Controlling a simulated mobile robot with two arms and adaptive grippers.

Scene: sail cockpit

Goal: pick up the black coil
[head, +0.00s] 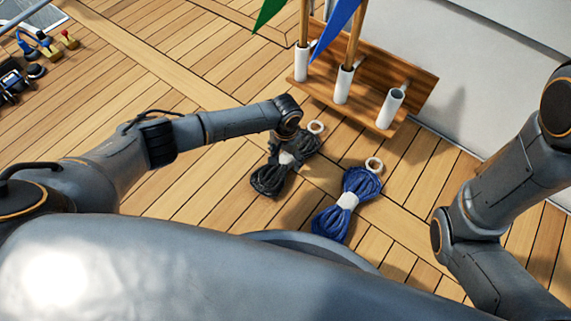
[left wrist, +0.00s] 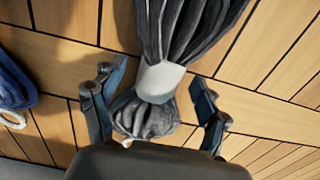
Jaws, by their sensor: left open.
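The black coil (head: 270,177) lies on the plank deck, bound at its middle by a white band. A pale ring shows at its far end. My left gripper (head: 288,150) is over the coil's middle, partly hidden by my wrist in the head view. In the left wrist view the fingers of my left gripper (left wrist: 158,88) are spread on either side of the coil's white band (left wrist: 160,81), with the dark strands (left wrist: 190,30) running beyond it. I cannot tell whether the fingers touch the coil. My right arm shows at the right, but its gripper is out of view.
A blue coil (head: 340,217) with a white band lies just right of the black one. Behind stands a wooden rack (head: 415,85) with white tubes, two holding flags. A white wall (head: 470,60) is at the back right. Small items lie far left; the deck between is clear.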

